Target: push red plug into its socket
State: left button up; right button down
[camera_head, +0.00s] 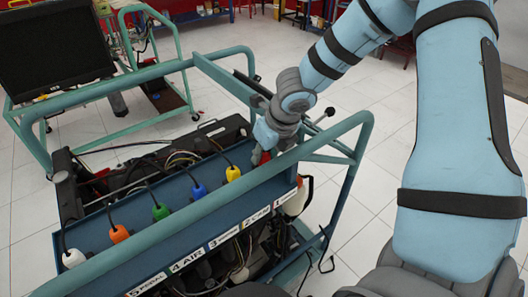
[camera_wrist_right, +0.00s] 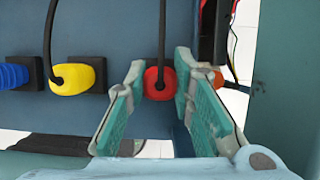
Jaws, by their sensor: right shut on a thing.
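The red plug (camera_wrist_right: 159,84) stands between the two teal fingers of my right gripper (camera_wrist_right: 158,90) in the wrist view, with its black cable running up. The fingers are shut on it. In the head view the red plug (camera_head: 264,157) shows only partly below my right gripper (camera_head: 262,150), at the right end of the row of plugs on the blue panel (camera_head: 212,205). The red plug's socket is hidden, so I cannot tell how far in the plug sits. My left gripper is not in view.
A yellow plug (camera_head: 233,173) sits beside the red one, in front of a black socket (camera_wrist_right: 96,75). Blue (camera_head: 198,190), green (camera_head: 160,211), orange (camera_head: 118,233) and white (camera_head: 73,258) plugs follow leftward. A green frame rail (camera_head: 330,130) runs close to my arm.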

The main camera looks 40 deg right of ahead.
jog(key=shift+f+b, duration=0.3)
jog(key=shift+b, duration=0.15)
dwell(0.6)
jog(key=c, duration=1.3)
grip_release()
notch_tip(320, 180, up, 7)
jog(key=p, duration=0.6)
jog(key=shift+r+p, duration=0.15)
jog(key=shift+p, duration=0.15)
grip_shut()
